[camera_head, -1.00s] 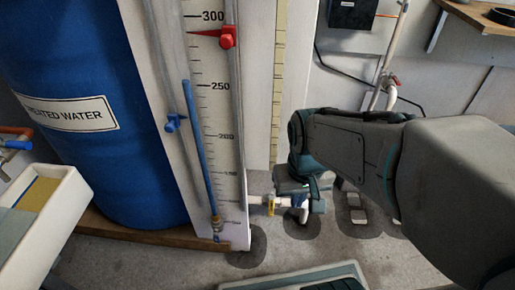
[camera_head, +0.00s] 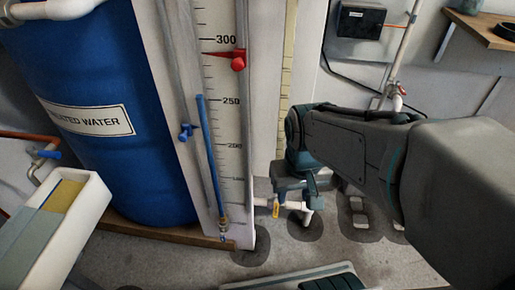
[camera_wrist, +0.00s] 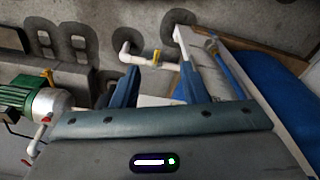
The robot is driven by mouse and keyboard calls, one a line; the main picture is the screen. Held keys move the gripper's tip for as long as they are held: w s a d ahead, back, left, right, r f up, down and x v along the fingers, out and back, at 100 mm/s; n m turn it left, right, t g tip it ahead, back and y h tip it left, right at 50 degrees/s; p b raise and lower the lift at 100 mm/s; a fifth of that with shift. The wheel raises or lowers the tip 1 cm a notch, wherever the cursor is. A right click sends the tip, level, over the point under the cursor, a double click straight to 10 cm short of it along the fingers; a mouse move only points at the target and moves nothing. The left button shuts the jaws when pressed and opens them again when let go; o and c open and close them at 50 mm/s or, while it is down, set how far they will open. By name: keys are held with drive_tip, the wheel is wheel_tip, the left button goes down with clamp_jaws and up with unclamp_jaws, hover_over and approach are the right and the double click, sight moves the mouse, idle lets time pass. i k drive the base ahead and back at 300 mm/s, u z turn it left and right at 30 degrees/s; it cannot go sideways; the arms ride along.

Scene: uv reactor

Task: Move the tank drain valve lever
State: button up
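The tank drain valve lever is a small yellow handle (camera_head: 276,209) on a white pipe low at the right of the scale board. In the wrist view the yellow lever (camera_wrist: 156,56) shows on the same pipe, beyond and between my fingertips. My gripper (camera_wrist: 159,68) is open, its two blue fingers apart with nothing between them. In the head view my gripper (camera_head: 300,188) hangs just right of the lever, partly in front of the pipe. I see no contact with the lever.
The blue treated water tank (camera_head: 125,165) and white scale board (camera_head: 225,100) stand on a wooden base at left. A white tray (camera_head: 88,212) is at lower left. A green motor (camera_wrist: 20,100) is left in the wrist view. Grey floor lies around the pipe.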

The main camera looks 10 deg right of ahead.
sight(275, 214)
drive_tip(key=u, duration=1.55)
drive_tip(key=k, duration=0.95)
drive_tip(key=z, duration=1.5)
drive_tip(key=i, duration=0.5)
